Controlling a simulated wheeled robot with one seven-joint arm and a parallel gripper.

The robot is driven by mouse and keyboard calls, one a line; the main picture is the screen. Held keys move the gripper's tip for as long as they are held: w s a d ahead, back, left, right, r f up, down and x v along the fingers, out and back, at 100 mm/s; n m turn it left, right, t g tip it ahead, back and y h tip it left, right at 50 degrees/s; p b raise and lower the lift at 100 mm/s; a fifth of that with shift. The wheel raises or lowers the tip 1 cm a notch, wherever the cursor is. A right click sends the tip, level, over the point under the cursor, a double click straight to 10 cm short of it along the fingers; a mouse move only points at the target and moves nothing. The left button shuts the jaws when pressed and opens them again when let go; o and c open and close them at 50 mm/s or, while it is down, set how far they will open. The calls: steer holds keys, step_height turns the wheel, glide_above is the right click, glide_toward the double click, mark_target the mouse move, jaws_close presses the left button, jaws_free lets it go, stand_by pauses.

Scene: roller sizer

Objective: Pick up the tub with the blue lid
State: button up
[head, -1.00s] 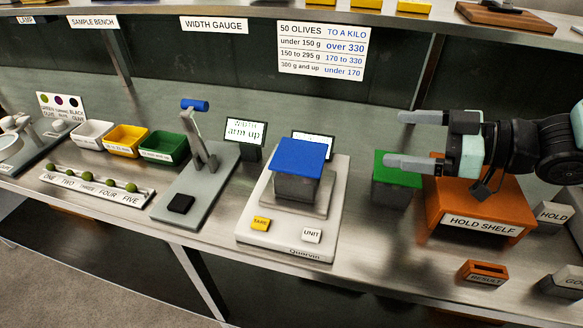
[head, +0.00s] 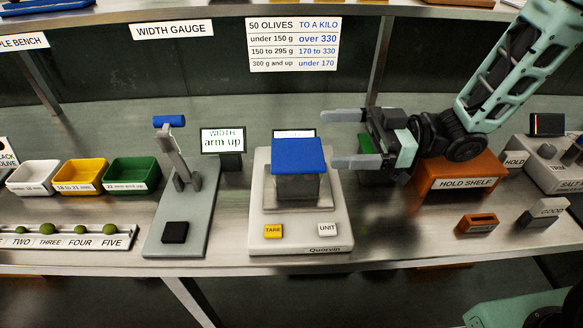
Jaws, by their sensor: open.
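The tub with the blue lid (head: 299,156) stands upright on the pan of the white scale (head: 258,215), in the middle of the head view. Its grey body shows below the lid. My gripper (head: 340,138) is just to the right of the tub, pointing left, with its two fingers spread and nothing seen between them. The fingertips are close to the lid's right side; I cannot tell their exact height or distance from it. A green-lidded thing (head: 366,146) is partly hidden behind my gripper.
An orange hold shelf (head: 458,180) stands right of the scale, under my arm. The width gauge (head: 186,205) and the green bin (head: 132,174) are to the left. A display (head: 295,133) is behind the tub.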

mark_target(297, 153)
step_height(297, 153, down, 4)
steer(key=shift+r, duration=0.2)
steer(key=shift+a+f, duration=0.25)
steer(key=shift+a, duration=0.65)
steer(key=shift+w+a+p, duration=0.1)
steer(key=shift+a+p, duration=0.5)
steer(key=shift+a, duration=2.25)
steer(key=shift+c, duration=0.3)
steer(key=c, duration=1)
steer(key=shift+c, duration=0.6)
steer(key=shift+r, duration=0.1)
